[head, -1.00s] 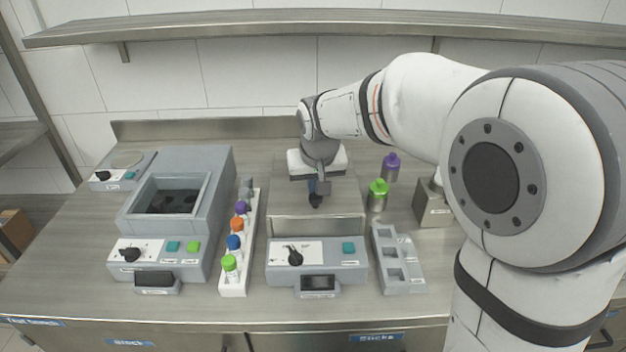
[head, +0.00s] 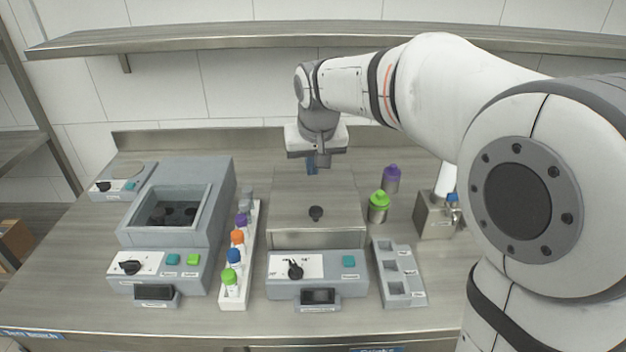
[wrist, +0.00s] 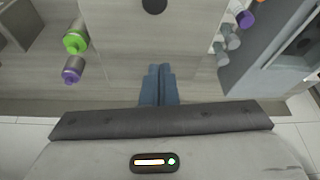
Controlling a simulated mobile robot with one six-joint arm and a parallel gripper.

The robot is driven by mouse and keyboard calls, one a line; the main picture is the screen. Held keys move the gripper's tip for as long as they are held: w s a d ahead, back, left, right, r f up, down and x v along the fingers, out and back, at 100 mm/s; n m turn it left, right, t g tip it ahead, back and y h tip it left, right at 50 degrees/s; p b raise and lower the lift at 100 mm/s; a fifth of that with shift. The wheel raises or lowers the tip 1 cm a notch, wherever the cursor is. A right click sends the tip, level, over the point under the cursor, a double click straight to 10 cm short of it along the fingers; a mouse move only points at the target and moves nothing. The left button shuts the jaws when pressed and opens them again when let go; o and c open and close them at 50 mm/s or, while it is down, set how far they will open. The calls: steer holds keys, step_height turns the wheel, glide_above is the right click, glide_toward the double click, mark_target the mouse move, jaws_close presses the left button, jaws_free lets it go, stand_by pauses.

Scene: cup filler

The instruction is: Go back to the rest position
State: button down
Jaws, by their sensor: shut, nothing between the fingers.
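My gripper (head: 312,168) hangs above the back of the middle machine (head: 317,263) in the head view, clear of its black lid knob (head: 316,213). Its blue fingers are together with nothing between them; they also show in the wrist view (wrist: 158,84). The machine's lid is down, and the knob also shows at the top of the wrist view (wrist: 154,5).
A machine with an open well (head: 170,213) stands left. A white rack (head: 235,290) holds several coloured-capped tubes. Right are a green-capped bottle (head: 378,207), a purple-capped bottle (head: 391,178), a grey holder (head: 397,275) and a metal box (head: 435,217). A shelf (head: 200,36) runs along the wall.

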steer(key=s+d+f+m, duration=0.1)
steer(key=s+d+f, duration=0.1)
steer(key=s+d, duration=0.4)
steer(key=s+d+f+m, duration=0.1)
steer(key=s+d+f, duration=0.2)
steer(key=s+d, duration=0.3)
steer(key=s+d+f+g+h, duration=0.1)
steer(key=s+d+f, duration=0.2)
steer(key=s+d, duration=0.3)
steer(key=s, duration=0.5)
steer(key=shift+m, duration=0.4)
steer(key=shift+d, duration=0.1)
